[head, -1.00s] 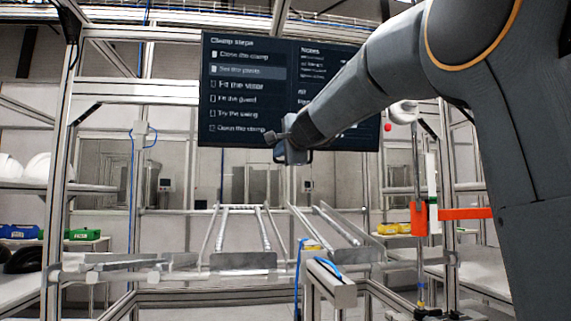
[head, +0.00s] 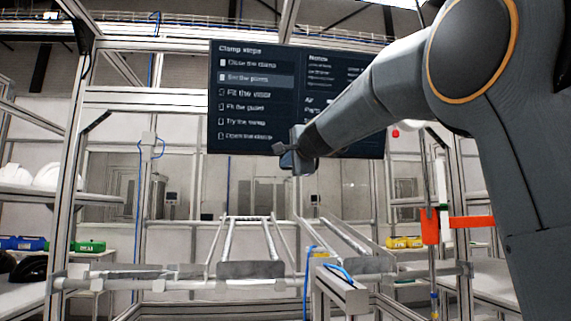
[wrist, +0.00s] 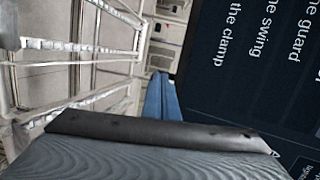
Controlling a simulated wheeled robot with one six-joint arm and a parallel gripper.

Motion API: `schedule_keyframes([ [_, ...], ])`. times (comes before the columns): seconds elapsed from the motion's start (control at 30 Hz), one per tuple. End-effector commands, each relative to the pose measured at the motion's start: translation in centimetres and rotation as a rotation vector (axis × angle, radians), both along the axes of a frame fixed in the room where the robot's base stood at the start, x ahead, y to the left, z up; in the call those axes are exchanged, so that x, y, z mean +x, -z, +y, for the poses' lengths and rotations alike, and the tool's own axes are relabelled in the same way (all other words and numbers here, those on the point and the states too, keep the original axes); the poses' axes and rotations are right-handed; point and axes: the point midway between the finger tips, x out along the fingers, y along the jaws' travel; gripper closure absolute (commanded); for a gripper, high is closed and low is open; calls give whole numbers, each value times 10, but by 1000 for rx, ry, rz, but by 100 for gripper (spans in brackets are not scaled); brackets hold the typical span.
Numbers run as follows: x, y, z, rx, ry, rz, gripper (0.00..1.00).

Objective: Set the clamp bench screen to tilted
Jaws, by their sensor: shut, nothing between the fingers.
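The clamp bench screen (head: 255,110) is a dark flat panel with a list headed "Clamp steps" and a notes column, hung on the frame above the bench. My arm covers its right part. My gripper (head: 283,150) is shut and empty, in front of the screen's lower edge in the head view. In the wrist view the screen (wrist: 250,60) fills the upper right, its text turned sideways, and my gripper (wrist: 160,85) shows at the centre beside the screen's edge. I cannot tell whether it touches the screen.
The clamp bench (head: 250,269) with metal rails stands below the screen. An orange bracket (head: 470,222) is at the right. White helmet shells (head: 48,176) lie on a shelf at the left, with a green bin (head: 90,246) below. Open space lies between screen and bench.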

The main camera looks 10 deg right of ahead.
Motion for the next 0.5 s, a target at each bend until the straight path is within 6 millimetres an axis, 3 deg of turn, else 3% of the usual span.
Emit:
schedule_keyframes([
  [0.13,-22,9,-5,0,-1,-4,100],
  [0.5,-93,7,-13,0,-3,-3,100],
])
